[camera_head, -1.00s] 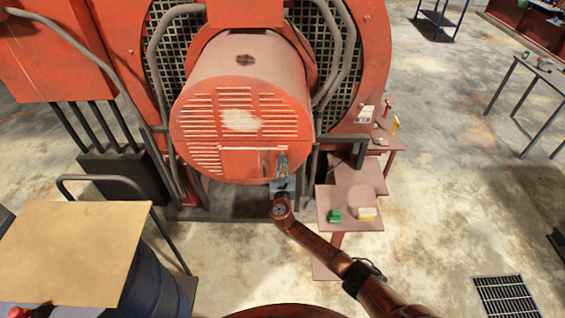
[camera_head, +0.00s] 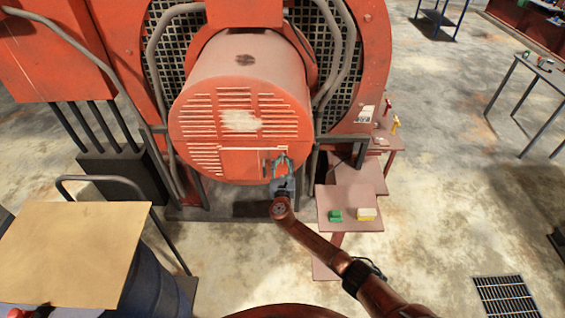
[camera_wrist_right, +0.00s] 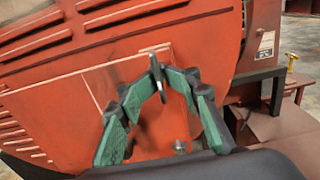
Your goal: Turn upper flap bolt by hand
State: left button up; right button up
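The flap (camera_head: 250,162) is a pale-outlined panel low on the round red end cover. My right gripper (camera_head: 282,158) is at its right edge. In the right wrist view, the green-padded fingers of my right gripper (camera_wrist_right: 160,76) come together around the upper flap bolt (camera_wrist_right: 156,66), a thin grey upright piece. The fingertips lie on both sides of it and seem to touch it. A second, lower bolt (camera_wrist_right: 180,146) shows between the finger bases, free of the gripper. The bolts are too small to make out in the head view.
A stepped red stand (camera_head: 350,222) to the right holds a green block (camera_head: 335,215) and a cream-and-yellow block (camera_head: 366,214). Grey pipes and a frame flank the cover. A tan board (camera_head: 70,250) lies at lower left.

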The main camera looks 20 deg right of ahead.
jog(key=shift+r, duration=0.1)
jog(key=v, duration=1.2)
